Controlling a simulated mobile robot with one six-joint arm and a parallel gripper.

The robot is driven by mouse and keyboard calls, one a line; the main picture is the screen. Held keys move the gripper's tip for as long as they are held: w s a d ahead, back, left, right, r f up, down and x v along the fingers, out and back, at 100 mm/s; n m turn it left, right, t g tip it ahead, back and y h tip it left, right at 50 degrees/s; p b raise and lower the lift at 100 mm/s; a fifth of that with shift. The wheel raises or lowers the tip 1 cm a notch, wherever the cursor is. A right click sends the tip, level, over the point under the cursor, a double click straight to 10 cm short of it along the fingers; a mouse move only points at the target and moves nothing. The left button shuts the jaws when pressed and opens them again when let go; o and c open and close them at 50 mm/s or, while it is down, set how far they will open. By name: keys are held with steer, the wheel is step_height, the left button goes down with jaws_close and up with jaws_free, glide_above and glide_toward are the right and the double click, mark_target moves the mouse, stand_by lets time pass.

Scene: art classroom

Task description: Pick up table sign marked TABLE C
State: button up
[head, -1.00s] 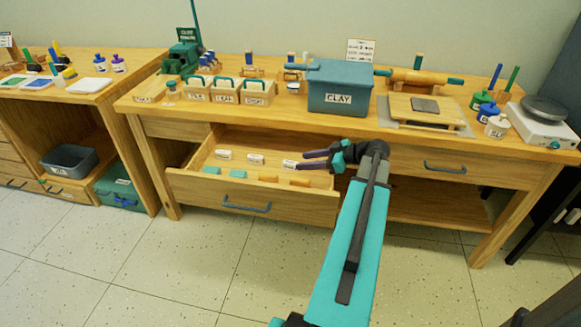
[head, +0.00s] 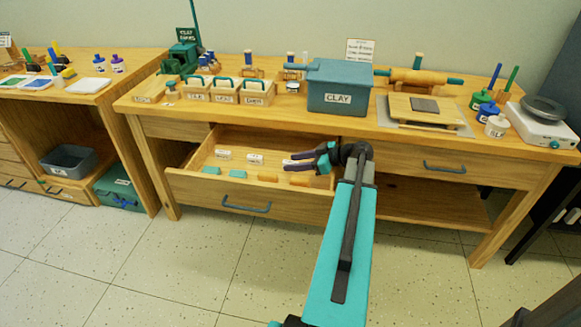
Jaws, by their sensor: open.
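Several small items lie in the open drawer (head: 251,206) under the middle bench. Two white table signs, one at the left (head: 223,155) and one in the middle (head: 255,159), stand in its back part; their lettering is too small to read. A third white sign at the right is mostly covered by my gripper. I cannot tell which sign is marked TABLE C. My gripper (head: 289,161) is open, with its dark fingers pointing left over the drawer's right side, around or just above the third sign. I cannot tell whether it touches the sign.
Teal blocks (head: 238,173) and orange blocks (head: 268,177) lie along the drawer's front. The bench top (head: 290,106) above the drawer carries a teal CLAY bin (head: 340,88) and wooden caddies (head: 226,93). Open floor lies in front.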

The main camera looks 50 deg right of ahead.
steer(key=shift+c, duration=0.5)
jaws_close()
steer(key=shift+r, duration=0.1)
step_height(320, 180, up, 10)
steer(key=shift+p, duration=0.3)
stand_by(0.6)
